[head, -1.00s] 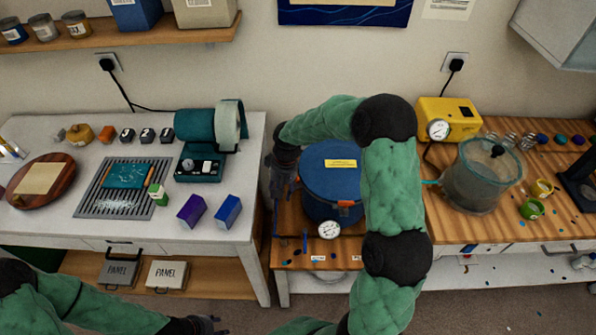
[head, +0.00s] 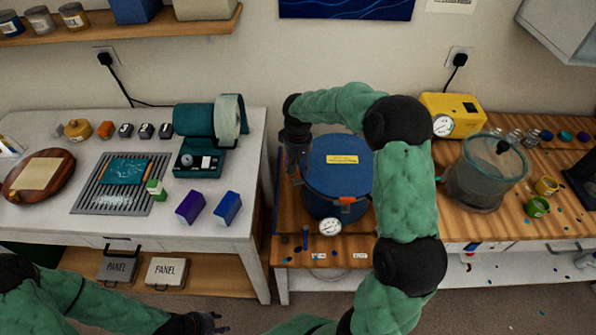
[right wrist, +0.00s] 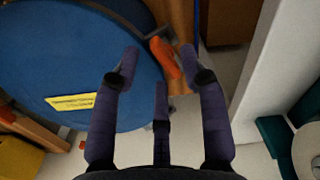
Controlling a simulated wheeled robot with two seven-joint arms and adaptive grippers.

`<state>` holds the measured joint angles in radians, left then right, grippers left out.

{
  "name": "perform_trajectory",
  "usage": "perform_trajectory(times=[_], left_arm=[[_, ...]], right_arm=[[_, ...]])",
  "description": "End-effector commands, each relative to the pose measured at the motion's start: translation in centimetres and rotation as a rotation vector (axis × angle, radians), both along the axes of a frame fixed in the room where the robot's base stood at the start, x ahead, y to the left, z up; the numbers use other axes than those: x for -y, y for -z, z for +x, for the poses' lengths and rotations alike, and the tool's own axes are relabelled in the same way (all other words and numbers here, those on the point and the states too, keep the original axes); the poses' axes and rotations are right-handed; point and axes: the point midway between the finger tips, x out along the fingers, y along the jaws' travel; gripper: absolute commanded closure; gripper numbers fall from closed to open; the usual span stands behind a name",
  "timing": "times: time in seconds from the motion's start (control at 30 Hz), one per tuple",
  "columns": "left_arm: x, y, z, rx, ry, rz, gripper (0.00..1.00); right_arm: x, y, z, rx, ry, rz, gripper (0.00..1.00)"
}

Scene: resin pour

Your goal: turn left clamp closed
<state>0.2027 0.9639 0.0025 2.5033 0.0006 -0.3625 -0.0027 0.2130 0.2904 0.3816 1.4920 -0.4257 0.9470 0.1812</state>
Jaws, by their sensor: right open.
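The blue pressure pot (head: 335,180) stands on the wooden bench, with a yellow label on its lid. Its lid (right wrist: 70,50) fills the left of the right wrist view. The orange left clamp (right wrist: 165,60) is at the lid's edge there; in the head view my right gripper hides it. My right gripper (right wrist: 160,65) is open, and the clamp shows between its fingertips; I cannot tell if they touch it. In the head view my right gripper (head: 302,170) points down at the pot's left side. My left gripper (head: 212,322) is low at the bottom edge, away from the pot, its jaws unclear.
A gauge (head: 330,227) and another orange clamp (head: 347,201) are at the pot's front. A yellow pump (head: 455,115) and a clear chamber (head: 485,175) stand to the right. The left bench (head: 150,230) stands across a narrow gap.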

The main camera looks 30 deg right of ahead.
Motion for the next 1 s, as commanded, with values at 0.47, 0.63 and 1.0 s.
perform_trajectory(times=[0.47, 0.63, 1.0], left_arm=[[0.0, 0.4, 0.0, 0.000, 0.000, 0.000, 0.60], [0.0, 0.4, 0.0, 0.000, 0.000, 0.000, 0.60], [0.0, 0.4, 0.0, 0.000, 0.000, 0.000, 0.60]], right_arm=[[0.0, 1.9, 0.0, 0.001, 0.001, 0.000, 0.56], [0.0, 1.9, 0.0, 0.001, 0.001, 0.000, 0.87], [0.0, 1.9, 0.0, 0.001, 0.015, 0.000, 1.00]])
